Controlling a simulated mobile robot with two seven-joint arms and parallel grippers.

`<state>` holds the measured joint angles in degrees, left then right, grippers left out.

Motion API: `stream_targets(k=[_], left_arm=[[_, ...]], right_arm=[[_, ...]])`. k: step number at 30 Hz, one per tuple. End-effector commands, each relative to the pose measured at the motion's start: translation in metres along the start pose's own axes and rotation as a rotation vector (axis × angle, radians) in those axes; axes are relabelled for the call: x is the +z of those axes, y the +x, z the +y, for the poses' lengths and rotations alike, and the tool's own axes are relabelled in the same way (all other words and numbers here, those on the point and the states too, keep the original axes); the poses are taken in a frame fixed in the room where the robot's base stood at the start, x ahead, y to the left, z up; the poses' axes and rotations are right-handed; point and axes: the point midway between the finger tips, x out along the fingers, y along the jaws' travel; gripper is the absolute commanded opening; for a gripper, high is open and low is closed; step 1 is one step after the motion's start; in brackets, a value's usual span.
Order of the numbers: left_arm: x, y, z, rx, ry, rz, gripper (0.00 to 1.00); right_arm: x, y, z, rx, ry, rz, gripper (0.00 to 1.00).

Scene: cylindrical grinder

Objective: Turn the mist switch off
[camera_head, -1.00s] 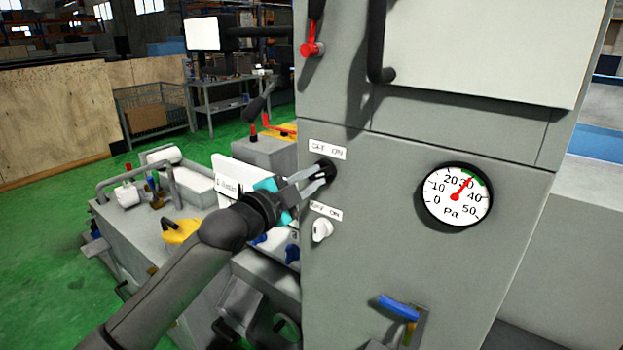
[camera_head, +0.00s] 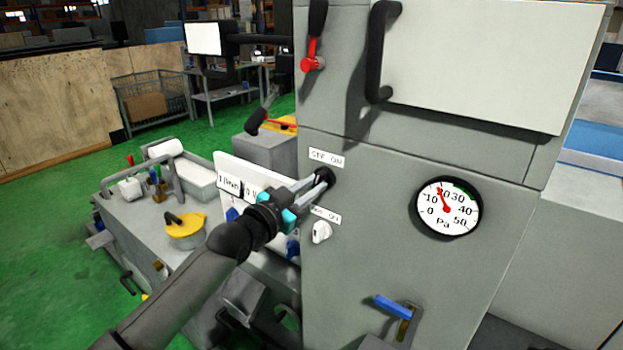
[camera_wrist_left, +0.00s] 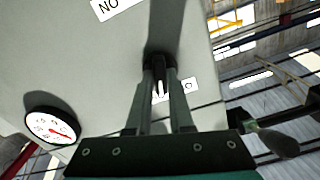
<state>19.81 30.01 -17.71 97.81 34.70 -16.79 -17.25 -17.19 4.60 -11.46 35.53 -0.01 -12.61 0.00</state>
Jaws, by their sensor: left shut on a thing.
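A black rotary switch (camera_head: 326,175) sits on the grey machine cabinet, below an OFF ON label (camera_head: 326,158). My left gripper (camera_head: 319,179) is shut on this switch, its fingers covering part of it. The left wrist view also shows the black switch (camera_wrist_left: 159,62) between the fingertips. A white knob (camera_head: 321,232) with its own label (camera_head: 325,215) sits just below and is untouched; part of that label is hidden by the gripper. I cannot read which switch is named mist. My right gripper is not in view.
A round Pa gauge (camera_head: 448,207) is to the right, its red needle pointing up and left. A blue-handled lever (camera_head: 393,308) is lower down, and a red-ended lever (camera_head: 313,62) above. A black door handle (camera_head: 381,50) sticks out at the top. The machine bed (camera_head: 150,225) lies left.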

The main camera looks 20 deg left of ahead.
Motion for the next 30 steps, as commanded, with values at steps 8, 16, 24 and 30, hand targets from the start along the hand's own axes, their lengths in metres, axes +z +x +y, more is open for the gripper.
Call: stream_targets(k=[8, 16, 24, 30], left_arm=[[-0.001, 0.000, 0.000, 0.000, -0.197, -0.001, 0.00], [0.000, 0.000, 0.000, 0.000, -0.297, -0.002, 0.00], [0.001, 0.000, 0.001, 0.000, -0.327, -0.001, 0.00], [0.001, 0.000, 0.001, 0.000, -0.329, -0.001, 0.00]], right_arm=[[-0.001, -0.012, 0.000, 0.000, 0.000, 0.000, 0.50], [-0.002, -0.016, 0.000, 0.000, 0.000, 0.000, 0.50], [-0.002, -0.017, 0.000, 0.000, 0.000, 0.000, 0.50], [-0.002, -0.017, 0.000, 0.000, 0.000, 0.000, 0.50]])
